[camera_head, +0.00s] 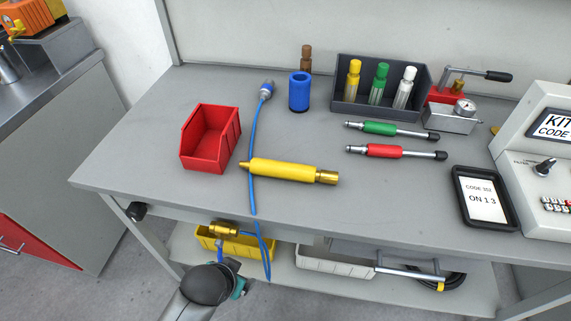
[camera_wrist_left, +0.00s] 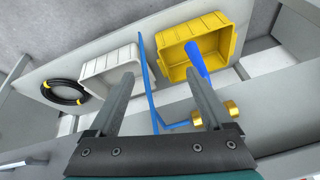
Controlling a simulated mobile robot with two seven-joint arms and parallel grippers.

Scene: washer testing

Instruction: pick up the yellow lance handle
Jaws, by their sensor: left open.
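The yellow lance handle (camera_head: 285,171), with brass ends, lies on the grey workbench, across the blue hose (camera_head: 252,150). It does not show in the left wrist view. My left arm comes in at the bottom of the head view, in front of and below the bench top; its fingers are mostly hidden there. In the left wrist view my left gripper (camera_wrist_left: 160,76) is open, with the blue hose (camera_wrist_left: 146,70) showing between its fingers. A brass fitting (camera_wrist_left: 230,108) shows beside the right-hand finger; contact cannot be told. My right gripper is not in view.
A red bin (camera_head: 226,135) stands left of the handle. Green (camera_head: 380,129) and red (camera_head: 385,151) handled tools and a tablet (camera_head: 483,198) lie to the right. Below are a yellow bin (camera_head: 249,248) and a white bin (camera_head: 340,262). The bench's front strip is mostly clear.

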